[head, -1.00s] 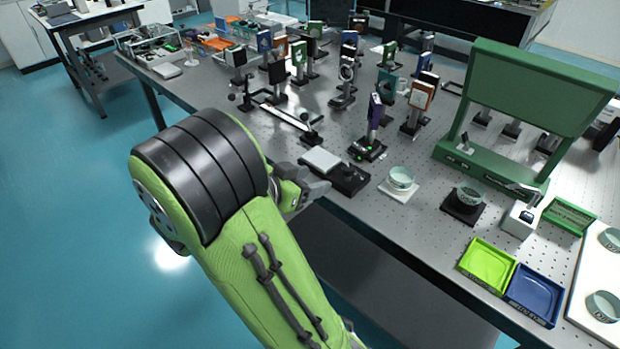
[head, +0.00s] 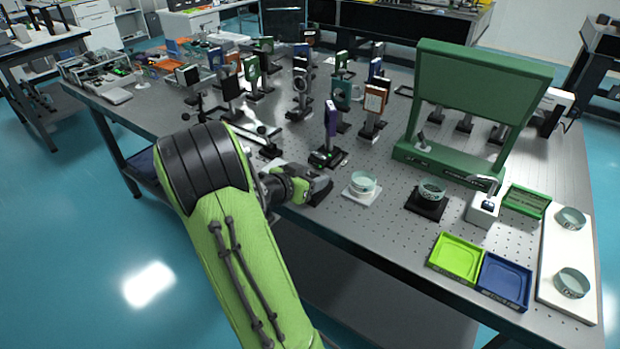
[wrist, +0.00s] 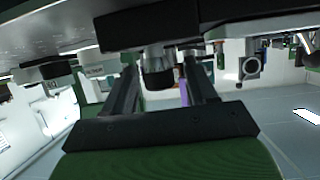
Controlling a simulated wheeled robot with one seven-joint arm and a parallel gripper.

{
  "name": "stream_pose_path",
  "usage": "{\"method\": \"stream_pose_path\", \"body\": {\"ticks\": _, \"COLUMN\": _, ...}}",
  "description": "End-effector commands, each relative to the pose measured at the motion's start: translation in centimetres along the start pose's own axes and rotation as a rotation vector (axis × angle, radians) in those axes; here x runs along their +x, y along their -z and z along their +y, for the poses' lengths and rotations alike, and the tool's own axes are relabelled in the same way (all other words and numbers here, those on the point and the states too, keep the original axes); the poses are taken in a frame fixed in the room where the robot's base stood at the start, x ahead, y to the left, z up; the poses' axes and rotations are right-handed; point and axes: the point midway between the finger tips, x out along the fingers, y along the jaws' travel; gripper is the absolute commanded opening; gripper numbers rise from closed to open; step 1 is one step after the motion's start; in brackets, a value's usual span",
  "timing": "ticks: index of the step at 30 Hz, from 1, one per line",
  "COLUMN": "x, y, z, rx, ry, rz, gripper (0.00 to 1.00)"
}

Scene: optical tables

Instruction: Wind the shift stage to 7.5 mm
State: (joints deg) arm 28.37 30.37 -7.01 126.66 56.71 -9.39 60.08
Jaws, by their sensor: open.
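My gripper (head: 318,186) is at the front edge of the table, beside a low black block (head: 322,196) that it mostly hides in the head view. In the wrist view my gripper (wrist: 160,68) is open, one finger on each side of a short dark round knob (wrist: 158,75). The knob joins a dark block (wrist: 165,25). I cannot tell whether the fingers touch it. No scale or millimetre reading is legible.
A white pad with a glass dish (head: 362,186) is just right of my gripper. Farther right are a black pad (head: 426,206), a green frame (head: 480,85) and lime (head: 456,257) and blue (head: 504,281) trays. Many optics mounts crowd the table behind.

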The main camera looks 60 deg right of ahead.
Motion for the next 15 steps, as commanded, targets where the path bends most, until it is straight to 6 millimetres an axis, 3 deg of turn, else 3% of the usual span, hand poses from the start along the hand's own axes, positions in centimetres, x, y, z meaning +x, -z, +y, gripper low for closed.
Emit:
{"method": "stream_pose_path", "body": {"ticks": 6, "x": 0.02, "y": 0.02, "z": 0.0, "rx": 0.0, "ry": 0.0, "rz": 0.0, "gripper": 0.55}}
{"method": "stream_pose_path", "body": {"ticks": 15, "x": -0.01, "y": 0.01, "z": 0.0, "rx": 0.0, "ry": 0.0, "rz": -0.001, "gripper": 0.09}}
